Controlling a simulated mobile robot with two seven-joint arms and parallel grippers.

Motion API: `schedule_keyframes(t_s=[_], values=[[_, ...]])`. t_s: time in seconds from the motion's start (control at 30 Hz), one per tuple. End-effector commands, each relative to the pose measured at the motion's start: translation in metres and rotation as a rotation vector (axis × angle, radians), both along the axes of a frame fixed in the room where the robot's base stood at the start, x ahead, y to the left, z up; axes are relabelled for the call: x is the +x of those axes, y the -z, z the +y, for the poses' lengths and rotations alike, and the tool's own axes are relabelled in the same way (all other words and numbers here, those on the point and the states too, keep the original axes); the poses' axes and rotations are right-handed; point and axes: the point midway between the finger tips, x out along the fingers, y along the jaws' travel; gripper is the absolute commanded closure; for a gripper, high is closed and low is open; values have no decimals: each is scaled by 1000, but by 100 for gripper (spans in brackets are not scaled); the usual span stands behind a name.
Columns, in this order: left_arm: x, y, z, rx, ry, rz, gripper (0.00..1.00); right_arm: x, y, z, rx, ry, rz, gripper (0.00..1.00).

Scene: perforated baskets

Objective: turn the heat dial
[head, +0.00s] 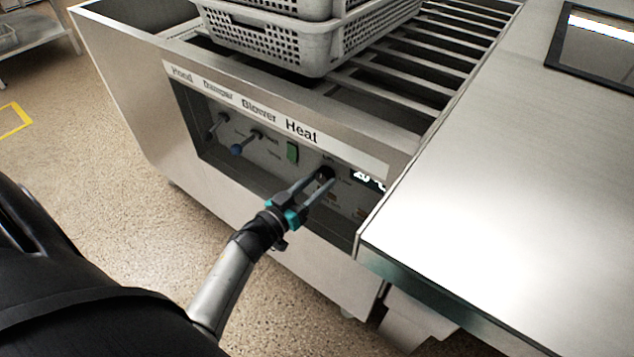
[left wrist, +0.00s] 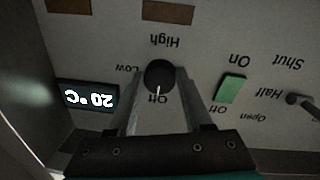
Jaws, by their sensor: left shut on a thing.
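The heat dial (head: 325,172) is a round black knob on the recessed control panel, below the word Heat. In the left wrist view the dial (left wrist: 159,75) shows a white mark pointing at Off, with Low and High printed around it. My left gripper (head: 322,180) has its two fingers on either side of the dial and is shut on it. In the left wrist view the fingers (left wrist: 160,85) reach up to both sides of the knob. A display (left wrist: 88,98) beside the dial reads 20 °C. My right gripper is not in view.
Stacked perforated baskets (head: 260,42) stand on the rails above. A steel counter (head: 500,190) borders the panel on the right.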

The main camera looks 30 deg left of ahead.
Motion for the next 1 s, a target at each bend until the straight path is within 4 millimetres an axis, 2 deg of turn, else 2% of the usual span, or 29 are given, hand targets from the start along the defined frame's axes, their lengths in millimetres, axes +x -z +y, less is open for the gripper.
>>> schedule_keyframes(t_s=[0.03,0.37,0.77,1.0], values=[[0,0,0,0,0,0,64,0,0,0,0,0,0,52],[0,0,0,0,0,0,100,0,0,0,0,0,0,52],[0,0,1,63,0,-4,100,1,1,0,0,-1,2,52],[0,-1,1,225,1,-16,100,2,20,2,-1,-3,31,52]])
